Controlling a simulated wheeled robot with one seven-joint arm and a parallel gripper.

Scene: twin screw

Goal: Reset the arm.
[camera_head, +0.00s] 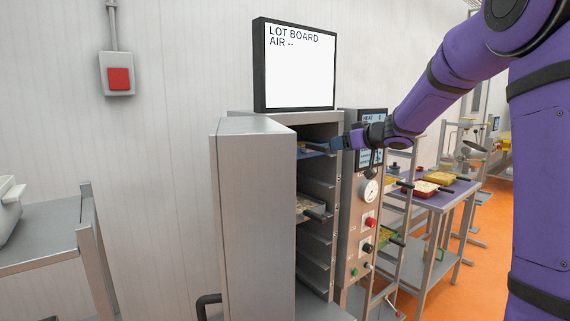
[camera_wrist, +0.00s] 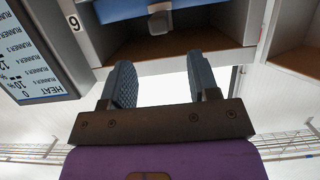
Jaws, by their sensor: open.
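My purple arm reaches from the right in the head view, and my gripper (camera_head: 340,144) is at the open front of a metal cabinet (camera_head: 253,180), near its upper shelves. In the wrist view my gripper (camera_wrist: 162,88) has its two dark ridged fingers spread apart with nothing between them. A blue tray (camera_wrist: 120,10) with a grey handle (camera_wrist: 160,22) sits in the slot just beyond the fingertips, apart from them. The blue tray (camera_head: 311,151) also shows in the head view, on an upper shelf.
A tray (camera_head: 310,208) sits lower in the cabinet. The control panel (camera_head: 362,215) with gauge and buttons stands right of the opening. The cabinet door stands open on the left. A lot board (camera_head: 294,65) is on top. A table (camera_head: 441,196) with trays stands right.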

